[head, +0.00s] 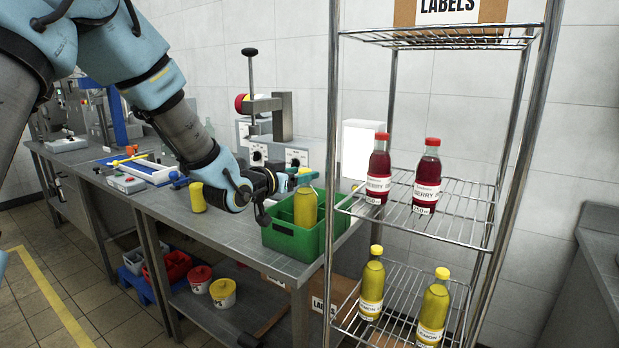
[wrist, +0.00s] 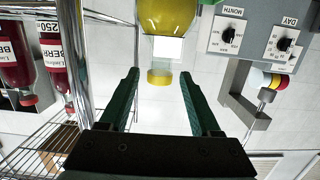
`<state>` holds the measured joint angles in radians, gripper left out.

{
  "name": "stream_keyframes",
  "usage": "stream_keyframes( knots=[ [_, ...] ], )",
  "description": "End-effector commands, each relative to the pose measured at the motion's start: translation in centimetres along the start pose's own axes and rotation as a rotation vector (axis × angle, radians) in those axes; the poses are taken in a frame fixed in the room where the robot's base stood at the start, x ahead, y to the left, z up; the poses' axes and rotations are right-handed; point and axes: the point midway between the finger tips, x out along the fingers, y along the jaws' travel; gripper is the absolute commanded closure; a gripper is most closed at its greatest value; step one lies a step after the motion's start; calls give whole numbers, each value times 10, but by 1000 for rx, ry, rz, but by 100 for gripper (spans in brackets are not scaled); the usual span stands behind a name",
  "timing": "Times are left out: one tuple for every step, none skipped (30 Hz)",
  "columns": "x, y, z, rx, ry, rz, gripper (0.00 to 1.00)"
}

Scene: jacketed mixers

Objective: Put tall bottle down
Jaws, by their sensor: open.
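A tall bottle of yellow liquid (head: 305,208) stands upright in the green crate (head: 287,243) on the bench in the head view. In the wrist view the bottle (wrist: 167,15) shows upside down, with its clear neck and yellow cap (wrist: 160,77) towards me. My gripper (head: 306,177) is at the bottle's top. In the wrist view my gripper (wrist: 160,75) is open, with the cap between its green fingertips and a gap on each side. The crate's walls hide the bottle's base.
A wire rack (head: 440,208) stands close on the right, holding red bottles (head: 425,176) above and yellow lemon bottles (head: 371,284) below. A grey machine with dials (head: 297,157) stands behind the crate. Another yellow item (head: 197,197) is on the bench to the left.

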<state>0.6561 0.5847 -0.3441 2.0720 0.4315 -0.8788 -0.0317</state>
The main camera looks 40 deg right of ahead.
Motion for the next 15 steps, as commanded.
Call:
stream_keyframes(
  knots=[
    [-12, -1, 3, 1, 1, -3, 36],
    [-18, -1, 2, 1, 2, -3, 36],
    [-26, -1, 2, 1, 1, -2, 36],
    [-32, -1, 2, 2, 1, -2, 36],
    [-38, -1, 2, 2, 0, -2, 36],
    [-44, 0, 2, 1, 0, -2, 36],
    [-49, -1, 2, 0, 1, -2, 36],
    [-52, -1, 1, 0, 1, -2, 36],
    [-57, -1, 1, 1, 1, -2, 36],
    [-60, -1, 1, 1, 1, -1, 36],
    [-62, 0, 1, 1, 1, -1, 36],
    [-65, 0, 1, 0, 0, -1, 36],
    [-66, 0, 1, 0, 0, 0, 36],
    [-68, 0, 0, 0, 0, 0, 36],
    [-68, 0, 0, -1, 0, 0, 36]
  ],
)
